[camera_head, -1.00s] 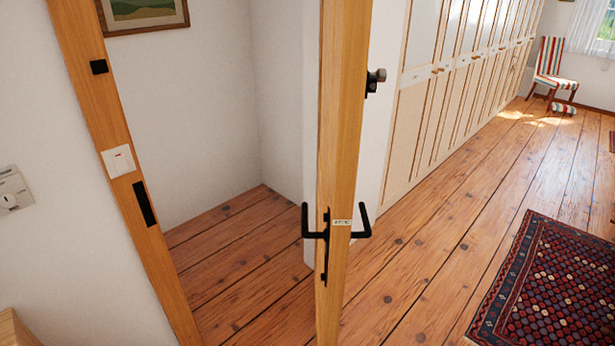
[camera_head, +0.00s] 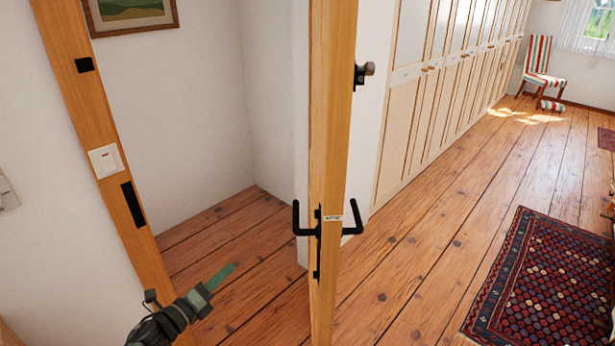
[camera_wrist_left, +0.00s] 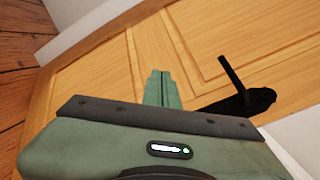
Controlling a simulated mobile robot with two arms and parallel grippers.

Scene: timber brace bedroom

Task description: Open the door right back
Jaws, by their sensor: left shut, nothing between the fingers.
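The wooden door (camera_head: 334,120) stands ajar, seen nearly edge-on in the head view, with open floor between it and the frame post at left. Black lever handles (camera_head: 302,222) stick out on both its sides. My left gripper (camera_head: 228,274) is shut and empty, in the doorway gap left of the door and lower than the handle, apart from it. In the left wrist view the shut green fingers (camera_wrist_left: 161,88) point toward the panelled door face (camera_wrist_left: 205,60), with a black handle (camera_wrist_left: 240,88) to their right. My right gripper is not in view.
The door frame post (camera_head: 95,120) with a white switch (camera_head: 104,161) and black strike plate (camera_head: 133,204) stands at left. Right of the door are a row of cupboards (camera_head: 410,120), a patterned rug (camera_head: 545,285) and a striped chair (camera_head: 540,60). Plank floor between is clear.

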